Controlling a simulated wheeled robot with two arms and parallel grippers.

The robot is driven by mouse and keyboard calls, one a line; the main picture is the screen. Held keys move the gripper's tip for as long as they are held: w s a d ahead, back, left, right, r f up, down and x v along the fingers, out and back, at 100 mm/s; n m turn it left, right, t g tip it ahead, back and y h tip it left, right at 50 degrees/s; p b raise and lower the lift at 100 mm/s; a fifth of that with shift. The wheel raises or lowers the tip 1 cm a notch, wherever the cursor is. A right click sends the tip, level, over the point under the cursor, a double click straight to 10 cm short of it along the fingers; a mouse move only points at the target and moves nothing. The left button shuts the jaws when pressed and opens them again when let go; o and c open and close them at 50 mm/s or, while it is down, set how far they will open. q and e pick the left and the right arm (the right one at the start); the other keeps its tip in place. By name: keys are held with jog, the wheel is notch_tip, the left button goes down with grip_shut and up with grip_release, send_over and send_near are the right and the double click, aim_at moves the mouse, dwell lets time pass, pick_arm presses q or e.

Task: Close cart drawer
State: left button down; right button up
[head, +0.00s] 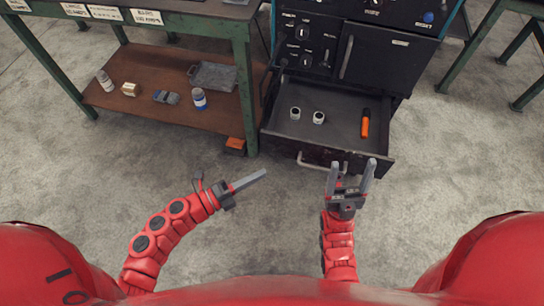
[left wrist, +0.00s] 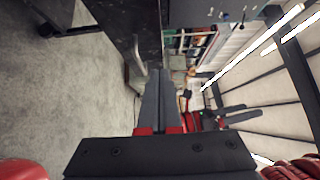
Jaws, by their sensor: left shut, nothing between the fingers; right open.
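The cart drawer (head: 335,130) is pulled out from the dark cart, with its light bar handle (head: 322,163) on the front panel. Inside lie two small white cylinders (head: 306,115) and an orange-and-black tool (head: 365,122). My right gripper (head: 350,172) is open just in front of the drawer's front panel, near the handle's right end; I cannot tell if it touches. My left gripper (head: 262,173) is shut and empty, left of and short of the drawer. In the left wrist view its closed fingers (left wrist: 158,75) point toward the dark drawer front (left wrist: 130,25).
A green-framed workbench (head: 245,80) stands left of the cart. Its brown lower shelf (head: 165,115) holds a blue-and-white can (head: 199,98), a grey tray (head: 213,76) and other small items. An orange block (head: 235,144) sits by the bench leg.

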pick_arm(q)
send_near(302, 143)
jog(key=s+d, duration=0.1)
jog(key=d, duration=0.4)
jog(key=shift+w+d+r, duration=0.1)
jog(key=shift+w, duration=1.8)
jog(key=shift+w, duration=0.1)
